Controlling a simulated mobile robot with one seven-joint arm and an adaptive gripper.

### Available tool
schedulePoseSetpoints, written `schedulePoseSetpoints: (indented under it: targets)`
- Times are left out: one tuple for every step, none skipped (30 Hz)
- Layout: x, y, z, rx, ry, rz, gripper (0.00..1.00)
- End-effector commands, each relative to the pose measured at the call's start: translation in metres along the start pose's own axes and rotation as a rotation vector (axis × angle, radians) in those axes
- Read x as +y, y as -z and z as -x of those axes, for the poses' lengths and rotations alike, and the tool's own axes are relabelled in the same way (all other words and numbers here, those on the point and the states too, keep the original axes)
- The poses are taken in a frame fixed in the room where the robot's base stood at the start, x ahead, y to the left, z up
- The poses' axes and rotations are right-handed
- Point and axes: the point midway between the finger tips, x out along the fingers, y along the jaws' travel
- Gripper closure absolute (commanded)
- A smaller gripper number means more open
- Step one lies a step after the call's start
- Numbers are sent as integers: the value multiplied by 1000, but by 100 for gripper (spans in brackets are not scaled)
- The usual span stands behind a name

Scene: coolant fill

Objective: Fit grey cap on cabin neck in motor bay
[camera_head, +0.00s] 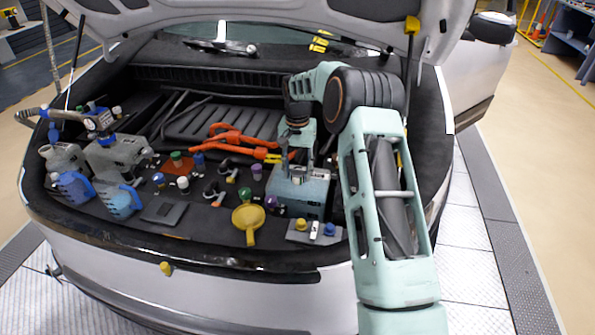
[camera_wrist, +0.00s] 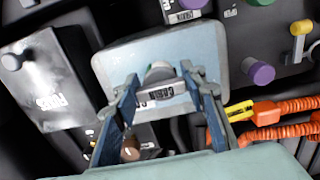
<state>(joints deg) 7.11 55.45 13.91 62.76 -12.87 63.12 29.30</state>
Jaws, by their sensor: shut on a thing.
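My gripper (camera_wrist: 160,88) points down over a pale blue-grey tank (camera_wrist: 112,62) in the motor bay, with its two fingers on either side of a small grey cap (camera_wrist: 158,70). It is shut on the cap. A small dark label plate (camera_wrist: 161,94) with blurred lettering shows between the fingers. The neck is hidden beneath the cap, and I cannot tell whether the cap is seated or just above it. In the head view, my gripper (camera_head: 296,168) is at the top of the same tank (camera_head: 305,192), and the cap is too small to make out.
Orange cables (camera_head: 238,138) run left of and behind the tank. A yellow funnel (camera_head: 248,218) and a plate (camera_head: 315,232) with yellow, white and blue caps are in front. Jugs (camera_head: 122,200) stand at the left. A black box (camera_wrist: 45,80) is beside the tank in the wrist view.

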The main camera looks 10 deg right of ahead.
Motion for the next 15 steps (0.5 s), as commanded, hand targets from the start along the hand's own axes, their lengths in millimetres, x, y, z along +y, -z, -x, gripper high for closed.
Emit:
schedulePoseSetpoints:
  targets:
    - [0,0,-1,-1,0,0,79]
    - [0,0,-1,-1,0,0,79]
    - [0,0,-1,-1,0,0,79]
    - [0,0,-1,-1,0,-1,79]
    - [0,0,-1,-1,0,-8,79]
    - [0,0,-2,-1,-1,-28,79]
    - [-1,0,-2,-1,-1,-53,79]
    - [-1,-1,-2,-1,-1,-82,79]
    - [-1,0,-2,0,-2,-127,79]
    - [-1,0,-2,0,-1,-160,79]
    - [-2,0,-2,0,-1,-189,79]
    - [-1,0,-2,0,-2,-223,79]
    - [-2,0,-2,-1,-1,-244,79]
    - [-2,-1,-2,-1,-1,-261,79]
    - [-2,0,-1,-2,-1,-275,79]
